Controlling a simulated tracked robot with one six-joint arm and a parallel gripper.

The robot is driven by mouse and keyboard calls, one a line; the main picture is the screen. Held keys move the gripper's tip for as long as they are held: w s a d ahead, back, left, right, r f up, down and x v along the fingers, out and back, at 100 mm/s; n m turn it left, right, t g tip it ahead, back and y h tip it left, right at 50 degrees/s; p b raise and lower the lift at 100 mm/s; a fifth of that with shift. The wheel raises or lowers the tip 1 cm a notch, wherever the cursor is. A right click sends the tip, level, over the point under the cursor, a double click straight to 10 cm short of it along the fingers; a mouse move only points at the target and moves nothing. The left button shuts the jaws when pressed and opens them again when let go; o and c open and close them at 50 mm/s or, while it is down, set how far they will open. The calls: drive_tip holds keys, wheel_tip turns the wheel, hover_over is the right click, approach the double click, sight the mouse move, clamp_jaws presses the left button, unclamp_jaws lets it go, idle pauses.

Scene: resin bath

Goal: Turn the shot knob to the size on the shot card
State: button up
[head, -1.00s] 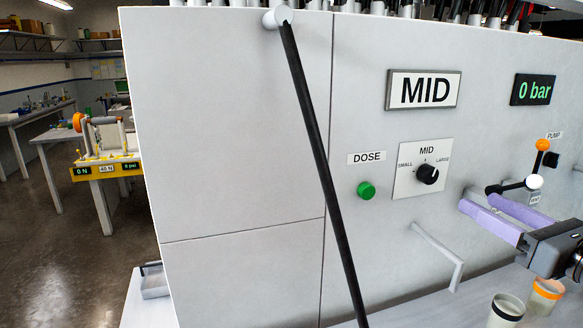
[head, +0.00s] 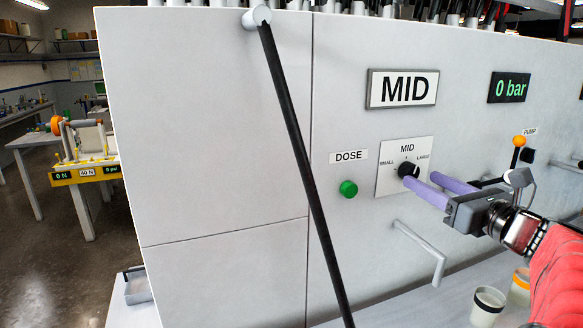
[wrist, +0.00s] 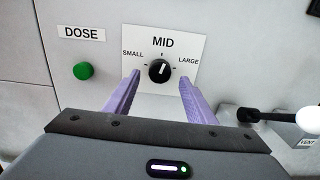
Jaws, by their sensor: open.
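The shot card (head: 402,89) reads MID on the panel front. Below it the black shot knob (head: 406,170) sits on a white plate marked SMALL, MID and LARGE. In the wrist view the knob (wrist: 159,71) has its white pointer line up, tipped slightly right, close to the mark under MID. My gripper (head: 420,184) is open, its two purple fingers reaching toward the panel. In the wrist view the fingertips (wrist: 160,78) lie either side of the knob with gaps; I cannot tell how far they stand from the plate.
A green DOSE button (head: 348,188) is left of the plate. A black rod (head: 300,150) slants down in front of the panel. A grey bar handle (head: 420,246) juts out below. The pump lever (head: 519,141) is at right; cups (head: 487,304) stand below. The display (head: 509,88) reads 0 bar.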

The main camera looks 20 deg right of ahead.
sight(414, 175)
drive_tip(key=shift+w, duration=2)
drive_tip(key=shift+c, duration=0.3)
drive_tip(key=c, duration=1)
drive_tip(key=shift+n, duration=1.7)
